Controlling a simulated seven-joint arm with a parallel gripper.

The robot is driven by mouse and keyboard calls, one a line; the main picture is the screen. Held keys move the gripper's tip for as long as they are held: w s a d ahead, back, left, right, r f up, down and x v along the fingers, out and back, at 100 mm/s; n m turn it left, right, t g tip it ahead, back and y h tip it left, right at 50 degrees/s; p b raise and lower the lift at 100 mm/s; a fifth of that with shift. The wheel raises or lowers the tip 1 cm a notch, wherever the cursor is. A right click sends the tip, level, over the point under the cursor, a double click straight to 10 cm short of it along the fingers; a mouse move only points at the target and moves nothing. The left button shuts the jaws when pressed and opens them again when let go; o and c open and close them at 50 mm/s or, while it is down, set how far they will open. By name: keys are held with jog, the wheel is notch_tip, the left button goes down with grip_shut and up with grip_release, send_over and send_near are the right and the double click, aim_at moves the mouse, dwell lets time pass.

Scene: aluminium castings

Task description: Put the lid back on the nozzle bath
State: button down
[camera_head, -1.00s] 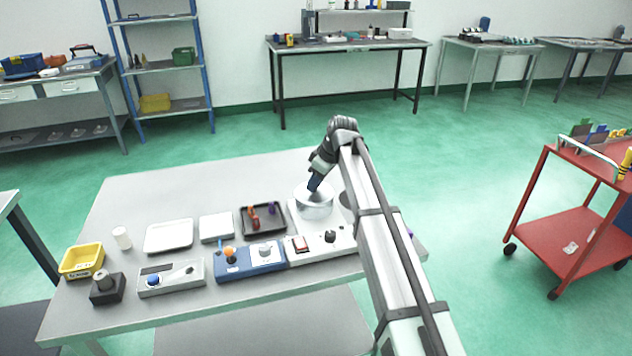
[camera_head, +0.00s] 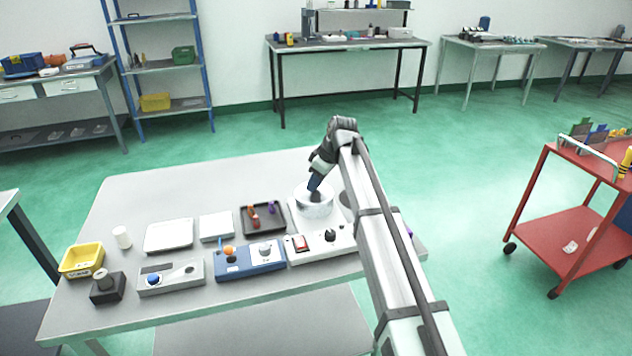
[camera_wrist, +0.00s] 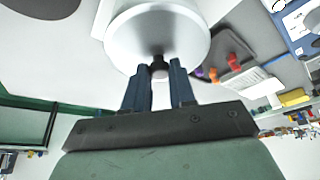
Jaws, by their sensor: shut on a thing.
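The nozzle bath (camera_head: 314,209) is a pale round vessel on a white unit near the right end of the bench. The lid (camera_wrist: 185,35) is a light metal disc with a small dark knob (camera_wrist: 159,70). In the wrist view it lies over the round bath body. My gripper (camera_wrist: 159,76) has its blue fingers on either side of the knob and is shut on it. In the head view my gripper (camera_head: 314,188) points down at the top of the bath. I cannot tell whether the lid's rim is fully seated.
Left of the bath are a dark tray (camera_head: 284,222) with small coloured parts and a blue control box (camera_head: 249,261). The white unit's front carries a red switch (camera_head: 301,243) and a black knob (camera_head: 330,236). A dark round area (camera_head: 347,200) lies right of the bath, partly behind my arm.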

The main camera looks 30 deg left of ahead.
dwell(0.3)
jog(key=shift+c, duration=1.9)
grip_release()
jog(key=shift+r, duration=3.45)
grip_shut()
jog(key=shift+f, duration=2.65)
